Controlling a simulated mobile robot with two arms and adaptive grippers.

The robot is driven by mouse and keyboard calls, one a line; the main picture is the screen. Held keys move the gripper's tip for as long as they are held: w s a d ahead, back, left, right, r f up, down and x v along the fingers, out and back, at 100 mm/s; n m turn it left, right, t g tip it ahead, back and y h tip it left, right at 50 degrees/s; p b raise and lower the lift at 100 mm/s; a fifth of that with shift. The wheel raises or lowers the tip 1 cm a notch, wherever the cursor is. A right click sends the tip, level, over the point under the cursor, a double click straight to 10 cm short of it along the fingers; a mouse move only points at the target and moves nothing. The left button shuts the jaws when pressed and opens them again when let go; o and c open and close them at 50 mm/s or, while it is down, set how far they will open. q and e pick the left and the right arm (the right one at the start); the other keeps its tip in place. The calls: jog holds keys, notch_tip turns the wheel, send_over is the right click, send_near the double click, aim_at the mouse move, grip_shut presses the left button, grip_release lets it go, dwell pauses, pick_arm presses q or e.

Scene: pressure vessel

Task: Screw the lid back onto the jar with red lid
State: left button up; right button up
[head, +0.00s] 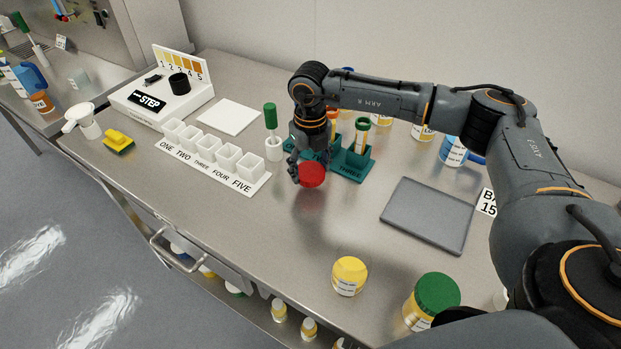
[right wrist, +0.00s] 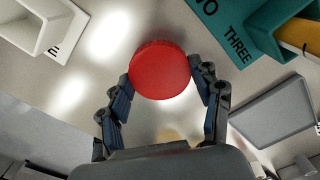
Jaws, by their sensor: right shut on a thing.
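The red lid (head: 311,174) is round and held by my right gripper (head: 306,167) above the steel bench, in front of the teal rack. In the right wrist view, the lid (right wrist: 160,70) sits between the fingertips of the right gripper (right wrist: 165,82), which is shut on its sides. I cannot make out a jar body under the lid in either view. My left gripper is not in view.
The teal rack (head: 351,166) with tubes stands just behind the lid. White numbered cups (head: 227,157) stand left. A grey tray (head: 428,215) lies right.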

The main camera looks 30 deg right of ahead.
jog(key=s+a+r+b, duration=0.4)
jog(key=s+a+r, duration=0.3)
jog(key=s+r, duration=0.2)
jog(key=s, duration=0.2)
jog(key=shift+s+a+r, duration=0.25)
jog(key=shift+s+a, duration=0.05)
jog(key=shift+a, duration=0.05)
